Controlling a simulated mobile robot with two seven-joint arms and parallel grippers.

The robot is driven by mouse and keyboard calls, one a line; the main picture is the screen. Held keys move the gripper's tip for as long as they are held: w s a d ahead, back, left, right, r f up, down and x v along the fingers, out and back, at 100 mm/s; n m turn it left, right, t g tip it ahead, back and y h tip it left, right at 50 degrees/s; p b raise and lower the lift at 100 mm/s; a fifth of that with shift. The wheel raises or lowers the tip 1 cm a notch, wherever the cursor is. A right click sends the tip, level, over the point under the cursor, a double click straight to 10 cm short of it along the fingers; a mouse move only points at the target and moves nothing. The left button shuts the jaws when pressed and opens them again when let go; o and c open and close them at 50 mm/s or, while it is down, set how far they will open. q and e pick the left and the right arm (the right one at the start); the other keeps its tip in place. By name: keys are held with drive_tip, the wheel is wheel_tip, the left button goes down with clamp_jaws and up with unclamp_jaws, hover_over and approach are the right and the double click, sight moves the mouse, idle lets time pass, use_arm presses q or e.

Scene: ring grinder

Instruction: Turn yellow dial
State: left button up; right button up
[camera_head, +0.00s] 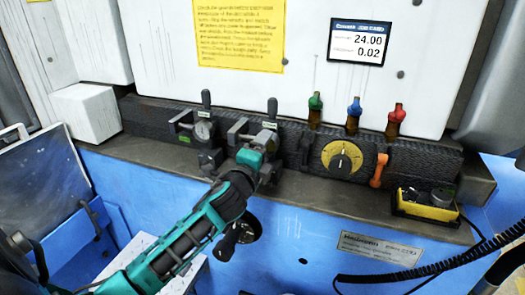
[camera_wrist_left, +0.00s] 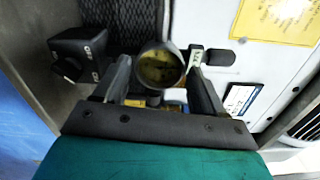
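The yellow dial (camera_head: 342,157) is a round yellow knob with a dark centre grip on the dark panel, right of the middle in the head view. My left gripper (camera_head: 264,150) is in front of the panel, left of the dial and apart from it, near a black-handled lever (camera_head: 272,112). In the left wrist view the fingers of my left gripper (camera_wrist_left: 160,88) stand apart. A dark cylinder with a dull yellowish round end (camera_wrist_left: 160,67) shows between them; I cannot tell whether they touch it. My right gripper is not visible.
Green (camera_head: 315,104), blue (camera_head: 354,109) and red (camera_head: 397,115) knobs stand above and beside the dial. An orange lever (camera_head: 379,170) is just right of it. A yellow control box (camera_head: 427,204) with a coiled cable sits farther right. Another black lever (camera_head: 206,100) stands at left.

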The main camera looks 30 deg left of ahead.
use_arm(q)
drive_tip(key=shift+o, duration=1.4)
drive_tip(key=v, duration=1.3)
drive_tip(key=shift+b, duration=0.45)
drive_tip(key=s+d+f+n+g+h, duration=0.2)
drive_tip(key=s+d+f+n, duration=0.1)
drive_tip(key=f, duration=0.5)
drive_tip(key=s+d+f+n+g+h, duration=0.2)
drive_tip(key=s+d+f+n, duration=0.2)
drive_tip(key=f, duration=0.5)
drive_tip(key=s+d+f+n+g+h, duration=0.2)
drive_tip(key=s+d+f+n, duration=0.2)
drive_tip(key=d+f+n, duration=0.3)
wheel_tip(320, 180, down, 2)
drive_tip(key=shift+s+f+g+h, duration=0.2)
drive_tip(key=shift+s+g+h, duration=0.05)
drive_tip(key=shift+g+h, duration=0.05)
drive_tip(key=shift+c, duration=0.2)
